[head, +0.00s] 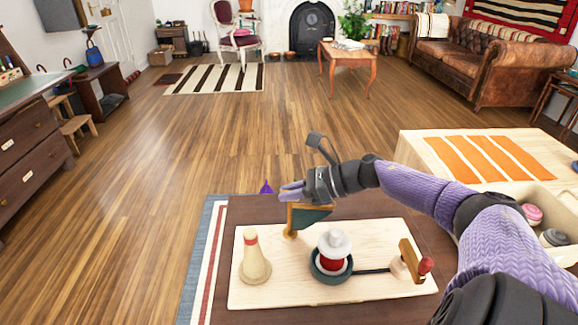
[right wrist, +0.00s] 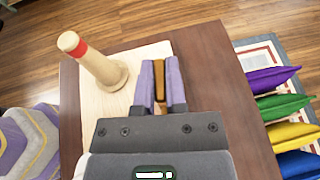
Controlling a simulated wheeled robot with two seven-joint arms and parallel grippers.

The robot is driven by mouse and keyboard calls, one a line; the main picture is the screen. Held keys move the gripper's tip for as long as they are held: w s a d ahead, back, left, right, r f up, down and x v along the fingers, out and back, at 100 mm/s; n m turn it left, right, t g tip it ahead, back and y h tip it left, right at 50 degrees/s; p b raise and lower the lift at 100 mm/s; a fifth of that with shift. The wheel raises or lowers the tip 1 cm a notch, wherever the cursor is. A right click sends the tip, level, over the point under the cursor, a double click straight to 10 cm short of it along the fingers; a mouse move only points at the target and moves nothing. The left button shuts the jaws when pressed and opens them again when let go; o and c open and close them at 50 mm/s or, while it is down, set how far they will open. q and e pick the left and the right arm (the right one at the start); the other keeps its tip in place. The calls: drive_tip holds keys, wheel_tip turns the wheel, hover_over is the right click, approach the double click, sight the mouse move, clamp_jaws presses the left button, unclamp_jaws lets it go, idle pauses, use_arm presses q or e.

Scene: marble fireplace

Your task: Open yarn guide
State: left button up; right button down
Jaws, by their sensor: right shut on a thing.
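A pale wooden board (head: 330,290) lies on a dark brown table. At its back left stands a small wooden piece with a dark green triangular plate (head: 312,216), which looks like the yarn guide. My right gripper (head: 291,191) is over it, with the arm coming in from the right. In the right wrist view my purple fingers (right wrist: 159,82) are shut on an upright orange-brown wooden strip (right wrist: 160,62) of the guide. Its lower part is hidden by the gripper in that view. My left gripper is in neither view.
The board also carries a wooden cone with a red band (head: 254,262), a red spool in a dark cup (head: 331,256) and a wooden post with a red knob (head: 411,262). A crate with yarn balls (head: 532,214) stands right.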

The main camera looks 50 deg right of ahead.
drive_tip(key=c, duration=0.7)
unclamp_jaws()
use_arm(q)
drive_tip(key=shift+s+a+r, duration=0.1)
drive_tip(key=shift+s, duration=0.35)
